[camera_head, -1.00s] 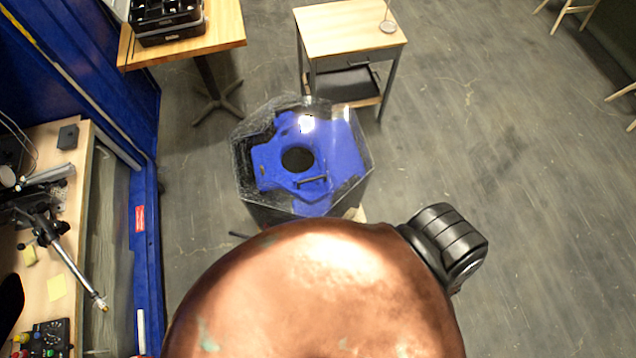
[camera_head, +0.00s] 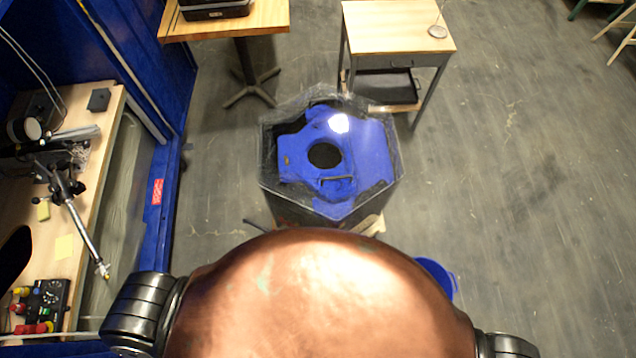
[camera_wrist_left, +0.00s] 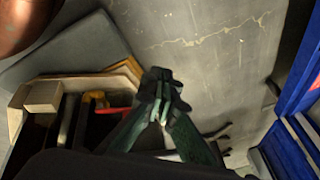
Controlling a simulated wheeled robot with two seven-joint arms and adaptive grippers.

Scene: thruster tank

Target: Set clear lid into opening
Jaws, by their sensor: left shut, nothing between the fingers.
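The hexagonal tank (camera_head: 277,207) stands on the floor ahead of my body in the head view. Inside it is a blue panel (camera_head: 362,150) with a round dark hole (camera_head: 324,156) and a small dark handle. Its top looks glassy, with a bright reflection; I cannot tell whether a clear lid lies on it. I see no separate clear lid elsewhere. My left gripper (camera_wrist_left: 163,105) shows in the left wrist view, shut and empty, above the floor beside a wooden tool box. Neither gripper shows in the head view.
A wooden tool box (camera_wrist_left: 42,97) with tools is close to my left gripper. A workbench (camera_head: 85,205) with instruments is at the left. A wooden table (camera_head: 265,22) and a small side table (camera_head: 398,28) stand beyond the tank. A blue bucket (camera_head: 438,275) is partly hidden.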

